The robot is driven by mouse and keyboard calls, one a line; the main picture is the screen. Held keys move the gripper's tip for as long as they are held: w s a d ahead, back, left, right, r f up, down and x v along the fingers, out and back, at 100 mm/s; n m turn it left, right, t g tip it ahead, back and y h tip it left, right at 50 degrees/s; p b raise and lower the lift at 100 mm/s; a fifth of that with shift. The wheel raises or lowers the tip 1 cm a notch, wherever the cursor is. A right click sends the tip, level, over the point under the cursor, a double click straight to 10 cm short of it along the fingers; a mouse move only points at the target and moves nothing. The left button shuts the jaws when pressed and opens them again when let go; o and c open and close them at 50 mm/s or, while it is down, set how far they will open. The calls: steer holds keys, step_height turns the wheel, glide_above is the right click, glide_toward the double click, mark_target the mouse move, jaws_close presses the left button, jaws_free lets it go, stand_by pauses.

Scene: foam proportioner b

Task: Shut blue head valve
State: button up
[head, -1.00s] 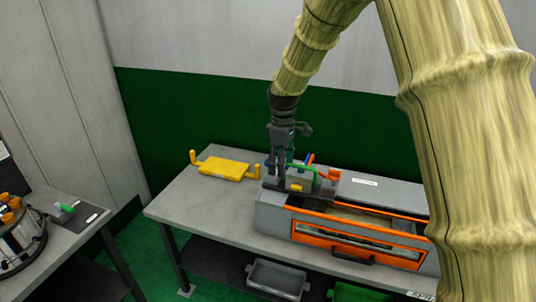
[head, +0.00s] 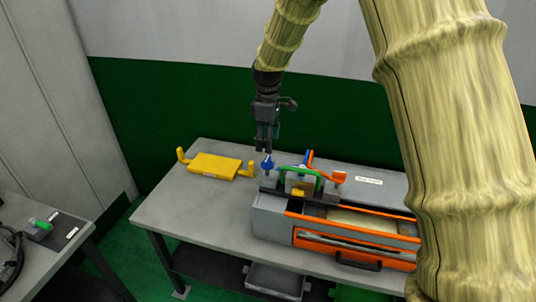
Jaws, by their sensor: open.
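The blue valve handle (head: 267,162) stands at the left end of the grey proportioner unit (head: 268,222) on the table. It is small and its exact angle is hard to tell. Another blue piece (head: 305,158) shows behind the green handle (head: 319,177). My gripper (head: 266,151) points down from the arm, open and empty, just above and behind the blue valve handle in the picture. I cannot tell whether a finger touches it.
An orange handle (head: 338,177) and an orange lever (head: 310,160) stand to the right of the blue valve. A yellow two-handled piece (head: 214,166) lies on the table (head: 187,213) to the left. An orange-framed drawer (head: 350,247) fronts the unit. A side table (head: 62,258) stands lower left.

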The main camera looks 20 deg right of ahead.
mark_target(267, 158)
steer(key=f, duration=0.1)
steer(key=f+p, duration=0.1)
steer(key=f, duration=0.3)
steer(key=shift+w+f, duration=0.25)
steer(key=shift+w, duration=0.05)
steer(key=shift+s+f+p, duration=0.15)
steer(key=shift+f+p, duration=0.25)
steer(key=shift+f, duration=0.75)
steer(key=shift+r, duration=0.1)
steer(key=c, duration=1)
